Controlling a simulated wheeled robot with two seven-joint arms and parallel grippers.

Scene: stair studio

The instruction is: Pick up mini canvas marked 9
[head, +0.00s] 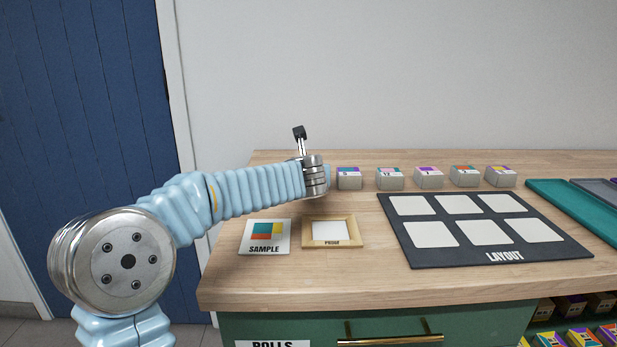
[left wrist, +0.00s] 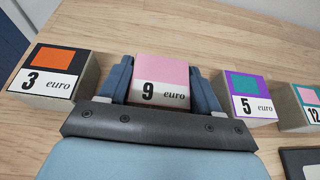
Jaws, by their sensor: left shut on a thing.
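The mini canvas marked 9 (left wrist: 161,78), a small block with a pink patch above a white "9 euro" strip, is in the left wrist view. My left gripper (left wrist: 160,72) is shut on it, one dark blue finger at each side. I cannot tell whether it touches the table. In the head view my left gripper (head: 316,175) is at the left end of the canvas row, and its wrist hides canvas 9. Canvas 3 (left wrist: 50,76), orange and black, stands to its left; canvas 5 (left wrist: 246,95), purple and teal, to its right. My right gripper is not in view.
Canvas 12 (left wrist: 306,103) and several more canvases continue the row rightward. A dark LAYOUT board (head: 478,249) with pale squares lies at front right, beside a teal tray (head: 573,207). A SAMPLE card (head: 265,249) and a PROOF frame (head: 333,243) lie in front of my arm.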

